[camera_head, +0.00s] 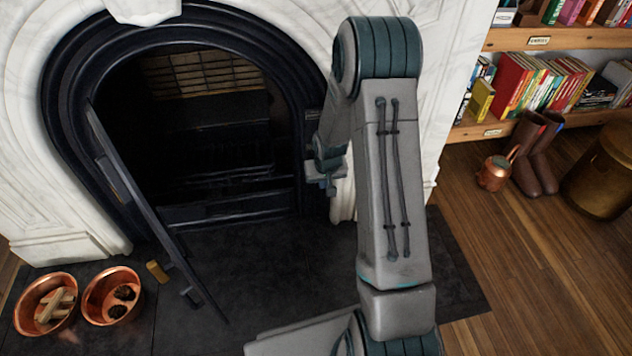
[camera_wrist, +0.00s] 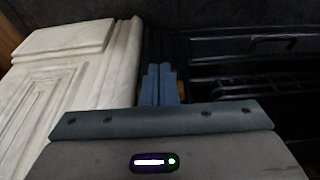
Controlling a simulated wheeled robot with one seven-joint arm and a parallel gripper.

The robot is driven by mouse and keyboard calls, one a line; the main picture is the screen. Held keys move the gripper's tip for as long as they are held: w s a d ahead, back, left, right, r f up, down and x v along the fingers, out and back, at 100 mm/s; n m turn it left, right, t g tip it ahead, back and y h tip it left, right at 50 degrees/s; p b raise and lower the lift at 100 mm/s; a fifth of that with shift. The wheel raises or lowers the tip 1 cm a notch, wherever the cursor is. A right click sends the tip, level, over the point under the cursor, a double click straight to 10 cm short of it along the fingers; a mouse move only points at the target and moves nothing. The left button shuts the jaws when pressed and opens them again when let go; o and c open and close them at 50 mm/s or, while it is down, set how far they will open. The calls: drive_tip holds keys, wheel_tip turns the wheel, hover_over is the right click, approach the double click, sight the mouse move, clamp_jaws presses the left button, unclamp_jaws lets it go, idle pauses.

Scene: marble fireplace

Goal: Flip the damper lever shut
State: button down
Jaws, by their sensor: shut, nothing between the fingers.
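My gripper (camera_head: 330,186) is at the right edge of the black fireplace frame (camera_head: 285,80), beside the opening. In the wrist view its two blue-grey fingers (camera_wrist: 160,84) are together, with nothing seen between them. They point at a dark strip between the white marble and the firebox. A small yellowish patch (camera_wrist: 182,92) shows just beside the fingers; I cannot tell whether it belongs to the damper lever. No lever can be made out clearly in either view, and my arm and fingers hide part of that side.
The black fireplace door (camera_head: 150,205) stands open at the left, over the dark hearth (camera_head: 270,270). Two copper bowls (camera_head: 84,300) (camera_head: 20,315) sit at the lower left. Copper pot (camera_head: 492,175), boots (camera_head: 538,160) and bookshelf (camera_head: 570,40) are at the right. Wood floor between is clear.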

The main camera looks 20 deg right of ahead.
drive_tip(key=shift+x, duration=0.95)
drive_tip(key=shift+s, duration=0.15)
idle(0.6)
drive_tip(key=s+a+r+p, duration=0.1)
drive_tip(key=s+r+p, duration=0.4)
drive_tip(key=s+r, duration=0.4)
drive_tip(key=shift+r, duration=0.65)
drive_tip(key=shift+w+r+p, duration=0.1)
drive_tip(key=shift+p, duration=0.2)
drive_tip(key=s+a+r+p, duration=0.1)
drive_tip(key=s+r+p, duration=0.5)
drive_tip(key=r, duration=1.1)
drive_tip(key=s+a+r+p, duration=0.2)
drive_tip(key=s+r+p, duration=0.4)
drive_tip(key=r+p, duration=0.8)
drive_tip(key=s+a+r+n+p, duration=0.1)
drive_tip(key=s+r+p, duration=0.5)
drive_tip(key=r, duration=1.6)
drive_tip(key=a+p, duration=0.1)
drive_tip(key=p, duration=0.3)
drive_tip(key=shift+r, duration=0.15)
